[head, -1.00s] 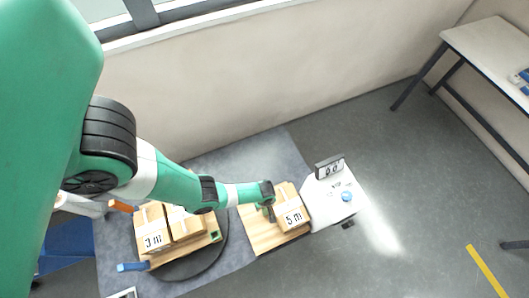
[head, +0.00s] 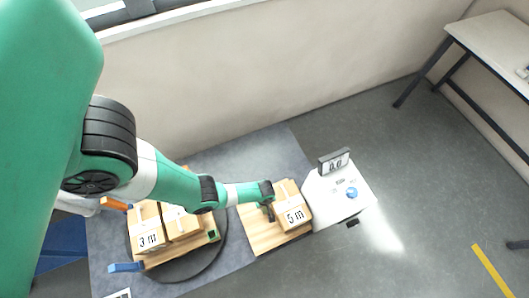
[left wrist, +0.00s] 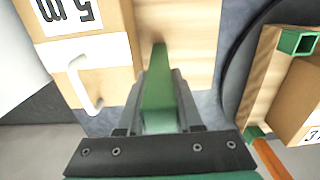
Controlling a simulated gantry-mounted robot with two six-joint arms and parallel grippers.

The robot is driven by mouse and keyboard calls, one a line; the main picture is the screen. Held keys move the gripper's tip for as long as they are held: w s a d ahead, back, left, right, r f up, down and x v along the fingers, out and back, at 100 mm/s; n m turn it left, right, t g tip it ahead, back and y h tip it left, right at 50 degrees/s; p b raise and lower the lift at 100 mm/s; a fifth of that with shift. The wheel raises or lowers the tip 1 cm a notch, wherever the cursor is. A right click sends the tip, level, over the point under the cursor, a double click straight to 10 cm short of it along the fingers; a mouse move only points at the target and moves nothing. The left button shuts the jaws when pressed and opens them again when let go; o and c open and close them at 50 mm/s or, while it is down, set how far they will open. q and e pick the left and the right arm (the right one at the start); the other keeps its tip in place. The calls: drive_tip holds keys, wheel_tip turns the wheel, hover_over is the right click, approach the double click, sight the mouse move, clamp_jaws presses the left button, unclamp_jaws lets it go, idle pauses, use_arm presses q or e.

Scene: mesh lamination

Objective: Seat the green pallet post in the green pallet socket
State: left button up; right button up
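My left gripper (head: 267,203) is over the wooden board at the right, beside the "5 m" box. In the left wrist view its two dark fingers (left wrist: 160,100) flank the green pallet post (left wrist: 157,85) and appear shut on it. The post's far end points toward the board; whether it touches the board is unclear. The green pallet socket (head: 213,236) is at the right corner of the pallet on the round turntable. It shows as a square, open-topped tube in the left wrist view (left wrist: 298,41), apart from the post. My right gripper is not in view.
The "5 m" box (head: 293,216) stands close to the gripper. The pallet carries boxes, including the "3 m" box (head: 149,242). An orange bar (head: 116,204) and a blue bar (head: 126,268) stick out at its left. A white scale (head: 340,194) stands right of the board.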

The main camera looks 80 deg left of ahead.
use_arm(q)
clamp_jaws()
idle(1.0)
